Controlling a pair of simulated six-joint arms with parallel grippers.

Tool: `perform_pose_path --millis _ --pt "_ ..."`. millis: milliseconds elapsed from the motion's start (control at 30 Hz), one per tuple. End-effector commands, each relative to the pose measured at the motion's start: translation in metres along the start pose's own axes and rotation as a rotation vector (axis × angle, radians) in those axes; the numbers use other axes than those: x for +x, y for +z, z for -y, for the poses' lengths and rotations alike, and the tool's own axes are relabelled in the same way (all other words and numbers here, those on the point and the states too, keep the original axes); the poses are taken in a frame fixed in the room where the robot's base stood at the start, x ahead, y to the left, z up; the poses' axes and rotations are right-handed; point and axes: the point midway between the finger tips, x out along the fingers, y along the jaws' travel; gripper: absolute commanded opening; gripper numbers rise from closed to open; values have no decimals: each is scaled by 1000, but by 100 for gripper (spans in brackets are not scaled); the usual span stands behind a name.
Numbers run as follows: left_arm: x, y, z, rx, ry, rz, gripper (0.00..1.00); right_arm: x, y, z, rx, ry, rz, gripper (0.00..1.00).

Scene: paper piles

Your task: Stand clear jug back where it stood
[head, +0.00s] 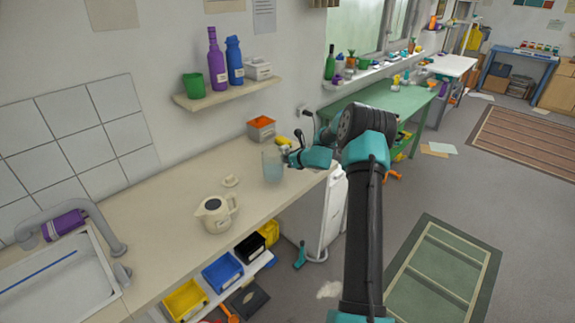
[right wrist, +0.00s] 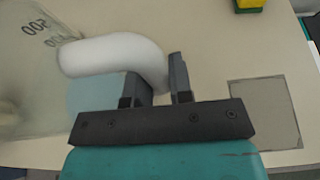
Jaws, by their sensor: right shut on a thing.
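The clear jug (head: 272,166) is upright at the far right part of the beige counter (head: 150,200). I cannot tell whether its base touches the counter. My right gripper (head: 292,158) is at the jug's right side, shut on its handle. In the right wrist view the pale curved handle (right wrist: 108,52) runs between the fingers (right wrist: 158,82), and the jug's clear wall with "500" marks (right wrist: 36,28) fills the left side. My left gripper is in neither view.
A cream kettle (head: 215,213) and a small pale lid (head: 231,181) stand left of the jug. An orange-topped box (head: 261,128) is behind it, under the shelf (head: 228,95). A grey square (right wrist: 265,112) lies on the counter. The sink (head: 60,285) is at left.

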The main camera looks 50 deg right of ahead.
Motion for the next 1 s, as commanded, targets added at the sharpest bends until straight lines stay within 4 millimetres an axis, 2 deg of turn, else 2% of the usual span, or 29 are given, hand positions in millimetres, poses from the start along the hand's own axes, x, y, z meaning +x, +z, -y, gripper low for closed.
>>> perform_pose_path --millis 167,433,867,900,1000 --pt "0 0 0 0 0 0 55 1 -3 0 1 0 0 0" --pt "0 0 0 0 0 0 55 12 -30 0 1 0 0 0" --pt "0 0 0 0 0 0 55 14 -35 0 1 0 1 0" --pt "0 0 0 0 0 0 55 14 -35 0 0 0 0 22" --pt "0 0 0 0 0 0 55 14 -35 0 0 0 0 32"
